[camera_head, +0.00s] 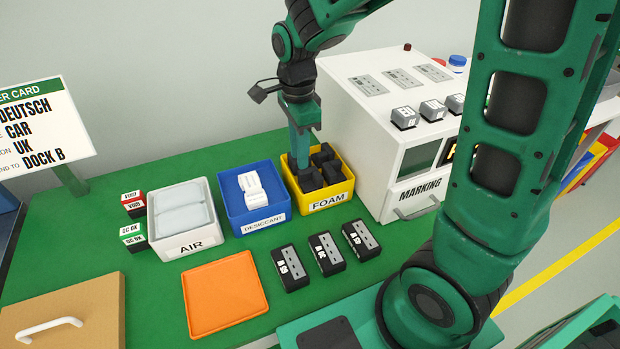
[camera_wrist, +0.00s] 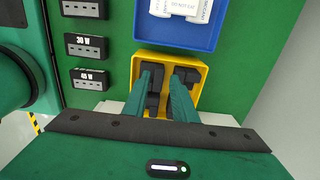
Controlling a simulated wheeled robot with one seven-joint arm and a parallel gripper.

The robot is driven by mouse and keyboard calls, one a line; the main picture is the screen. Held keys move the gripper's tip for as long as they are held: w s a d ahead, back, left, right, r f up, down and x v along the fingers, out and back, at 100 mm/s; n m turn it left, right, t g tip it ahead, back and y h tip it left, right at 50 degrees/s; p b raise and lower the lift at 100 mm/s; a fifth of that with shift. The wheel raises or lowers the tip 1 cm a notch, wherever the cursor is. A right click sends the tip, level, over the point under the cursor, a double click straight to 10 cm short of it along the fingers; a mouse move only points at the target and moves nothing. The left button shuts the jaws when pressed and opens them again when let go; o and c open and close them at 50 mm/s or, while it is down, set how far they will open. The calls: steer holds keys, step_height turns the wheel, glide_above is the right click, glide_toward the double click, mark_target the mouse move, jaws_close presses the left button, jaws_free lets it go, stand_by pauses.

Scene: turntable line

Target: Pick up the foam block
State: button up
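The foam blocks are dark, almost black blocks (camera_head: 331,172) in the yellow bin labelled FOAM (camera_head: 328,200) at the back of the green bench. My gripper (camera_head: 302,160) points down into the left part of this bin. In the wrist view my gripper (camera_wrist: 165,72) has its two green fingers apart, reaching into the yellow bin (camera_wrist: 170,57). Dark foam blocks (camera_wrist: 188,75) show beside and behind the fingers. A gap with yellow shows between the fingers, and no block is seen clamped. The fingers hide parts of the blocks.
The blue DESICCANT bin (camera_head: 262,223) stands just left of the foam bin, then the white AIR bin (camera_head: 195,244). The white MARKING machine (camera_head: 375,130) stands close on the right. Several dark labelled adapters (camera_head: 325,254) and an orange tray (camera_head: 224,293) lie in front.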

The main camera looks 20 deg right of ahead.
mark_target(310, 180)
steer(key=f, duration=0.5)
steer(key=shift+d, duration=0.2)
jaws_close()
